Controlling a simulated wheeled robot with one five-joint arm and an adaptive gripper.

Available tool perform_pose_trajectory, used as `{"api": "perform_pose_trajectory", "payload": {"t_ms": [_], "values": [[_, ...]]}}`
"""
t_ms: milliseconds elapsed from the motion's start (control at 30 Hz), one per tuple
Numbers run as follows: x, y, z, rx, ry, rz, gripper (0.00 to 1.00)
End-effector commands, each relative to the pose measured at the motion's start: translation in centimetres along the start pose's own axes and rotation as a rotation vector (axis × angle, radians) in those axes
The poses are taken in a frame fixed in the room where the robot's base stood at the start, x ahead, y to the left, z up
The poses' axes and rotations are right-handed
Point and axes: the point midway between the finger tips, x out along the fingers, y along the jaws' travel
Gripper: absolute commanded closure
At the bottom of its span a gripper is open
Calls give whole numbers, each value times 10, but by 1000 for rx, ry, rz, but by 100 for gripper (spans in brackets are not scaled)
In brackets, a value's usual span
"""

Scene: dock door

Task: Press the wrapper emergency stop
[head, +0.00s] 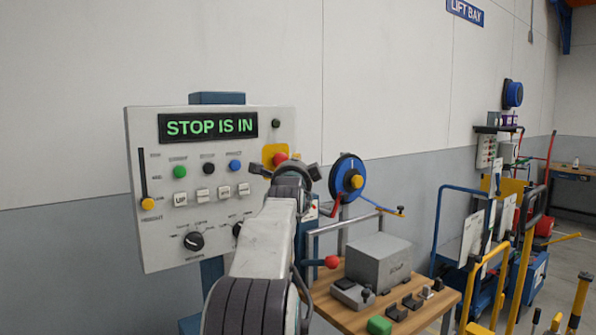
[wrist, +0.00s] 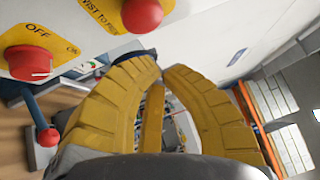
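The control panel (head: 160,240) stands in the left half of the head view, and its display (head: 208,127) reads "STOP IS IN" in green. A red mushroom button (head: 280,158) on a yellow plate sits at its right side, partly hidden by my gripper (head: 290,176). In the wrist view a red mushroom button (wrist: 141,14) on a yellow plate with partly visible "twist to" lettering lies at the top edge. My gripper (wrist: 162,65) has its yellow fingers brought together with no object seen between the tips. The tips appear apart from the button; contact is not visible.
Another red knob (wrist: 32,62) on a yellow OFF/ON plate is at the left of the wrist view. Yellow rails stand at far right.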

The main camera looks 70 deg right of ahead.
Motion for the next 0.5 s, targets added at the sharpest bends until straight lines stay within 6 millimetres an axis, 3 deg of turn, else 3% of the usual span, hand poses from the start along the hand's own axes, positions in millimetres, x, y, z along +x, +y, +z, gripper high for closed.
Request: {"api": "perform_pose_trajectory", "payload": {"t_ms": [500], "values": [[-67,2,0,0,-1,1,100]]}}
